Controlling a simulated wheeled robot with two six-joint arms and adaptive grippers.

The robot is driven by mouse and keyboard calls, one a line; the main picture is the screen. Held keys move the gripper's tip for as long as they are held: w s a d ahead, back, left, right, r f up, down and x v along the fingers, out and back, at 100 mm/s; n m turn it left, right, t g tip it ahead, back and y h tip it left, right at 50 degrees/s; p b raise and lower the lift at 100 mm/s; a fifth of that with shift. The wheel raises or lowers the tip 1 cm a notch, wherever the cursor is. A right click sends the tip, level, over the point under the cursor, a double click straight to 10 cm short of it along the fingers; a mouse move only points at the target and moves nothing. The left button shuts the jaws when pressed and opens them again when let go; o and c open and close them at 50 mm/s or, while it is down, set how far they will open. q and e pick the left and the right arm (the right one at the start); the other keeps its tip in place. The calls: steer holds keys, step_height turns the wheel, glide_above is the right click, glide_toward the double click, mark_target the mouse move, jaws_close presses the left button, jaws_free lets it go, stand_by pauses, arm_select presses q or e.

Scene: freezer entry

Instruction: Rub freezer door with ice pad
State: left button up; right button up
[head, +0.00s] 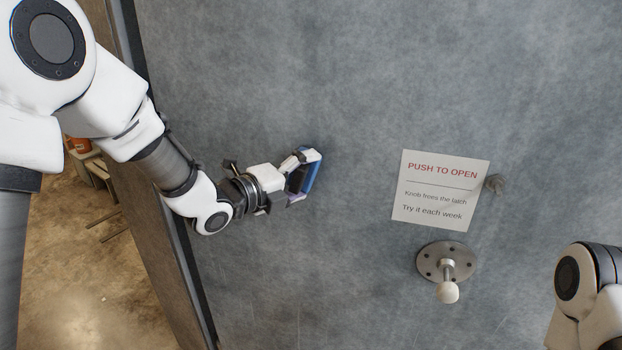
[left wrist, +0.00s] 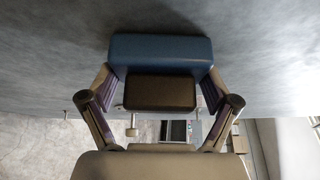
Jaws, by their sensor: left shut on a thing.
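The freezer door (head: 330,70) is a large grey mottled panel filling most of the head view; it also spans the top of the left wrist view (left wrist: 50,65). My left gripper (head: 303,176) is shut on the ice pad (head: 313,172), a blue block. In the left wrist view the pad (left wrist: 160,48) shows a dark brown block on its near side, between the two fingers of the gripper (left wrist: 158,92). The pad is at the door's left-centre part, close to the surface; whether it touches is hard to tell. My right gripper is out of view.
A white "PUSH TO OPEN" sign (head: 437,190) is on the door, right of the pad. Below it a round metal plate carries a pale knob (head: 447,291) that sticks out. The door frame edge (head: 190,285) and brown floor (head: 85,260) lie left. Door around the pad is clear.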

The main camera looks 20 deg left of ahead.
mark_target(318, 163)
arm_select(q)
steer(key=shift+d+r, duration=0.2)
steer(key=shift+r, duration=0.65)
steer(key=shift+d+f+b, duration=0.2)
steer(key=shift+d+b, duration=0.2)
steer(key=shift+d, duration=0.3)
steer(key=shift+d+r+b, duration=0.15)
steer(key=shift+d+b, duration=0.2)
steer(key=shift+d, duration=1)
steer(key=shift+s+d+b, duration=0.1)
steer(key=shift+d+b, duration=0.25)
steer(key=shift+d, duration=1.3)
steer(key=shift+r, duration=0.2)
steer(key=shift+a+r+p, duration=0.15)
steer(key=shift+r+p, duration=0.15)
steer(key=shift+r, duration=0.4)
steer(key=shift+a, duration=0.1)
steer(key=shift+a+b, duration=0.35)
steer(key=shift+a, duration=1.05)
steer(key=shift+a+f, duration=0.1)
steer(key=shift+a, duration=0.4)
steer(key=shift+a+b, duration=0.45)
steer(key=shift+a, duration=1.3)
steer(key=shift+d, duration=0.1)
